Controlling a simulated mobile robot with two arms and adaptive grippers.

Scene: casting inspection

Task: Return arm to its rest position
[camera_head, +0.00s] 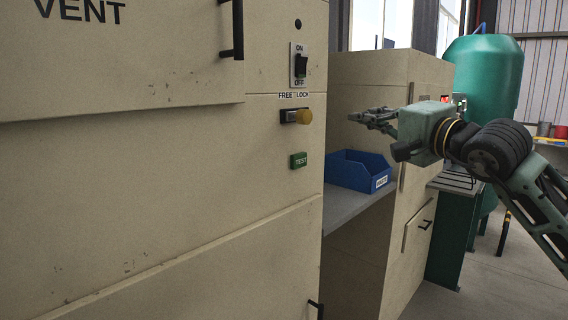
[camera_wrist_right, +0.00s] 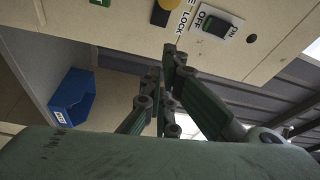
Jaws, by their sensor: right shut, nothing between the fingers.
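My right arm (camera_head: 530,190) comes in from the right in the head view, raised and stretched toward the left. Its gripper (camera_head: 354,117) is shut and empty. It hangs in the air in front of the beige cabinet, to the right of the yellow knob (camera_head: 304,117) and above the blue bin (camera_head: 352,176). In the right wrist view the shut fingers (camera_wrist_right: 168,52) point toward the cabinet panel, with the ON/OFF switch (camera_wrist_right: 216,24) beyond them. Nothing is between the fingers. My left gripper is in neither view.
The beige cabinet (camera_head: 170,190) fills the left, with black handles, a rocker switch (camera_head: 300,65) and a green TEST button (camera_head: 298,160). The bin stands on a grey shelf (camera_head: 345,212). A green tank (camera_head: 485,75) stands behind my arm. Open floor shows at lower right.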

